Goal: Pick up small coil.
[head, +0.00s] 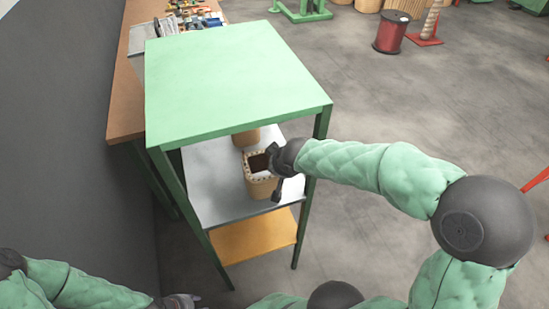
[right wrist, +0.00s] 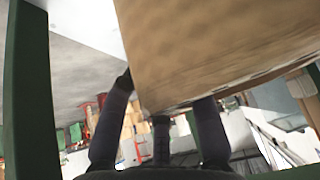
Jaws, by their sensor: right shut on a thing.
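The small coil (head: 262,188), brown and square with a dark hollow centre, is on or just above the grey middle shelf (head: 212,188) of a green rack. I cannot tell whether it touches the shelf. My right gripper (head: 274,172) reaches in from the right and is shut on the coil's near right wall. In the right wrist view the coil (right wrist: 220,45) fills the upper right, and my right gripper's dark fingers (right wrist: 160,112) meet its lower edge. My left gripper (head: 184,301) is partly cut off at the bottom edge of the head view, and its fingers are unclear.
Another brown coil (head: 246,138) stands behind, partly hidden under the rack's green top (head: 235,75). Green posts (head: 312,165) stand close to my right forearm. An orange shelf (head: 255,240) lies below.

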